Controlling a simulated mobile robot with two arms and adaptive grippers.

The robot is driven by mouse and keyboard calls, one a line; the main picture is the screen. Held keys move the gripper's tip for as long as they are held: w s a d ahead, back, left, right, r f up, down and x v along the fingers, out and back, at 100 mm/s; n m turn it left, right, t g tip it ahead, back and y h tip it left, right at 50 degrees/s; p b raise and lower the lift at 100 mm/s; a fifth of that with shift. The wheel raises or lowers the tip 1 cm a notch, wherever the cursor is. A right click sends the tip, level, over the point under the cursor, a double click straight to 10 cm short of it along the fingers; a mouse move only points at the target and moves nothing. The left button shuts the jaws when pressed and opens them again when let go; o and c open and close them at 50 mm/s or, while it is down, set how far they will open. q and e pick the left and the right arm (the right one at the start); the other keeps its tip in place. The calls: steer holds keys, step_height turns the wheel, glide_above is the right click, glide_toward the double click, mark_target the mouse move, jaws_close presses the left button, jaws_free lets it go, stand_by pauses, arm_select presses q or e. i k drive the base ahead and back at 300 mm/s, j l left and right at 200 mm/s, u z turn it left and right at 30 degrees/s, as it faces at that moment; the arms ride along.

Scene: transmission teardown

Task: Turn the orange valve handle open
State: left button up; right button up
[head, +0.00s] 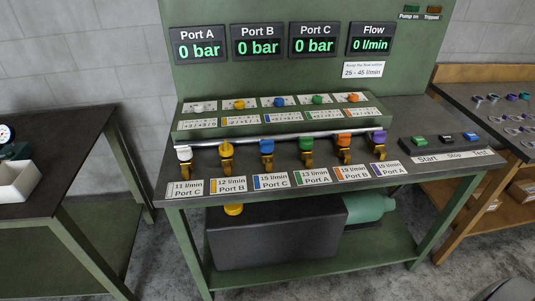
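The orange valve handle (344,139) sits on top of a brass valve (344,156) on the rail at the bench front. It is second from the right in a row of coloured handles. A green handle (306,143) is to its left and a purple one (379,137) to its right. The label below the orange valve (353,173) seems to read 19 l/min, Port B. The handle's exact turn is too small to tell. Neither of my grippers is in view.
White (184,153), yellow (226,149) and blue (266,147) handles stand farther left. The displays for the ports and flow (370,45) read 0. Start, Stop and Test buttons (446,138) are at right. Side tables (62,135) flank the bench. A dark tank (275,235) sits below.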

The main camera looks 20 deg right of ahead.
mark_target(343, 139)
steer(key=z, duration=1.3)
